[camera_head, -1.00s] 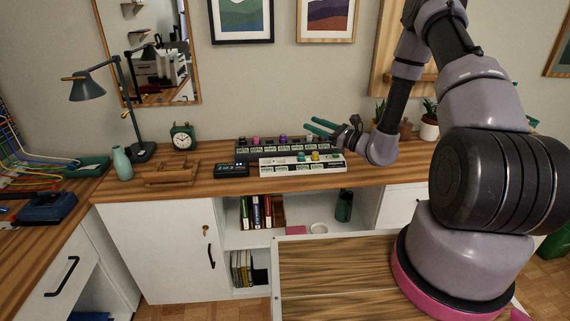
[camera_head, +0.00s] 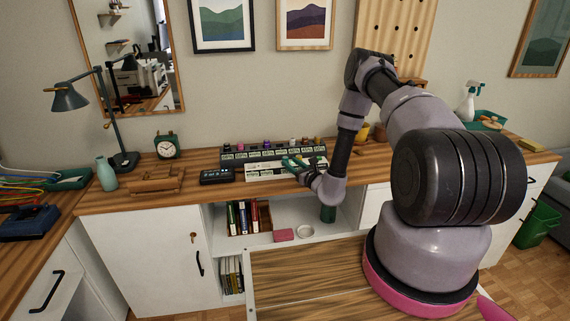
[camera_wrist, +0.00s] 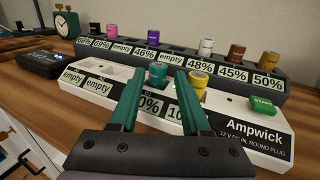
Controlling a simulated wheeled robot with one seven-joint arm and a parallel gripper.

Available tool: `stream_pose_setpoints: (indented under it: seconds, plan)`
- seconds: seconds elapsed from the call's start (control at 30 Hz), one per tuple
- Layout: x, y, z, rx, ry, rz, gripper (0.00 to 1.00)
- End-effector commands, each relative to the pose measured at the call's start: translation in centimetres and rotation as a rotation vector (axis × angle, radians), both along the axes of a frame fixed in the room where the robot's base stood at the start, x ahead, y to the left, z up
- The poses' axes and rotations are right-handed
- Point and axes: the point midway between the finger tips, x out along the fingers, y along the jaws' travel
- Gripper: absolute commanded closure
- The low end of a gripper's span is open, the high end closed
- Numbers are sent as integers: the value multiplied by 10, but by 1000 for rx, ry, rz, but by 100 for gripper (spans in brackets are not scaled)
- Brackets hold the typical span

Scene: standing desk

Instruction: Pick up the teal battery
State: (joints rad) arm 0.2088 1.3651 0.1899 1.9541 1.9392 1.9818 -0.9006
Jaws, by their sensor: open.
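The teal battery (camera_wrist: 158,73) stands upright in a slot of the white front charger (camera_wrist: 93,83), marked Ampwick, in the wrist view. A yellow battery (camera_wrist: 197,79) stands close to its right. My gripper (camera_wrist: 163,76) is open, with its teal fingers reaching over the charger. In the picture the teal battery appears between the fingertips, nearer the left one; I cannot tell how far apart they are in depth. My gripper also shows in the head view (camera_head: 291,162), where it covers part of the charger. The fingers partly hide the front charger's percentage labels.
The dark rear charger (camera_wrist: 215,66) holds several batteries, including a pink one (camera_wrist: 111,30). The white charger's two left slots are empty. A green START button (camera_wrist: 263,104) is at its right. A small dark display box (camera_head: 217,176) and clock (camera_head: 167,146) stand to the left.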

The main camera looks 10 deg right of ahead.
Motion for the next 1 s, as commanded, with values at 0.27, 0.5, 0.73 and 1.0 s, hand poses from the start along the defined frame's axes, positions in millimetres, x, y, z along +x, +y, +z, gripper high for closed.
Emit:
stream_pose_setpoints:
  seconds: [0.27,0.5,0.73,1.0]
  plan:
    - [35,18,-1,-1,-3,2,53]
    - [39,19,-1,0,-1,2,53]
    - [39,19,-1,0,-1,2,100]
    - [39,19,0,-1,-1,2,100]
